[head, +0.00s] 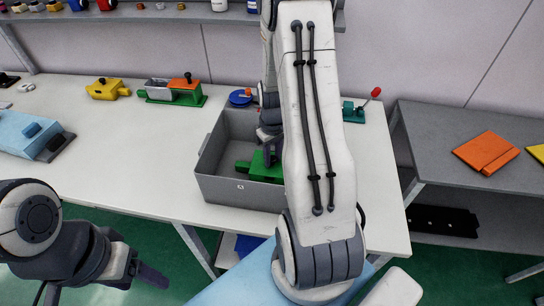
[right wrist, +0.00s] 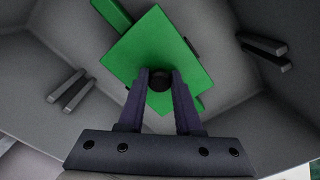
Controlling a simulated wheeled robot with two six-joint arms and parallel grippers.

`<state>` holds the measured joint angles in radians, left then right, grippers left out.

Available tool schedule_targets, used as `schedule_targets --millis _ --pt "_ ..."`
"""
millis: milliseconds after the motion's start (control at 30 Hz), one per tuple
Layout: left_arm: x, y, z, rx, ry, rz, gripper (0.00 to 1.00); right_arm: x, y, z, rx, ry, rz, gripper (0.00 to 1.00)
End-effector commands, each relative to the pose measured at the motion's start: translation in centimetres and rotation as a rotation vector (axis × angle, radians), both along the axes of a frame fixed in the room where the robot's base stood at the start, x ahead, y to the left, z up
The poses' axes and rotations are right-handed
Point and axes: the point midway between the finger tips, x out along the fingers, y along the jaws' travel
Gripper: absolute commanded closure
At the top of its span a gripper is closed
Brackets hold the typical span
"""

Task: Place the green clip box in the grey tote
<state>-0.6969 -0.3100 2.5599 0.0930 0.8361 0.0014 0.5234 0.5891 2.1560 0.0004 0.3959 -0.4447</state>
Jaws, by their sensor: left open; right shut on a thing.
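The green clip box (head: 262,168) is inside the grey tote (head: 238,190) on the white table, partly hidden behind my right arm in the head view. In the right wrist view, the green clip box (right wrist: 165,52) is a flat green block with a dark round knob. My right gripper (right wrist: 160,80) is shut on that knob, with the grey tote (right wrist: 225,75) walls around it. I cannot tell whether the box touches the tote floor. My left gripper (head: 105,285) is open and empty at the lower left, in front of the table.
A light blue box (head: 30,130) lies at left. A grey side table (head: 440,130) holds orange folders (head: 485,151).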

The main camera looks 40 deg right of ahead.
Motion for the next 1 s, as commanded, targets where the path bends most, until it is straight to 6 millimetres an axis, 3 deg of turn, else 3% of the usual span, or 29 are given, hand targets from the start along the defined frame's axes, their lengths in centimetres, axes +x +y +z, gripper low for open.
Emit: schedule_targets --millis 67,100,167,567,667,1000 --pt "0.0 0.0 -0.3 0.0 0.0 0.0 0.33 0.0 0.0 -0.3 0.0 0.0 0.0 1.0" --pt "0.0 0.0 -0.2 0.0 0.0 0.0 0.33 0.0 0.0 -0.3 0.0 0.0 0.0 0.55" --pt "0.0 0.0 -0.2 0.0 0.0 0.0 0.33 0.0 0.0 -0.2 0.0 0.0 0.0 0.37" --pt "0.0 0.0 0.0 0.0 0.0 0.0 0.33 0.1 0.0 0.4 -0.001 -0.003 0.0 0.37" --pt "0.0 0.0 -0.2 0.0 0.0 0.0 0.33 0.2 -0.1 1.8 -0.003 -0.006 0.0 0.37" --pt "0.0 0.0 -0.9 0.0 0.0 -0.001 0.33 0.2 -0.1 8.9 -0.003 -0.006 0.0 0.37"
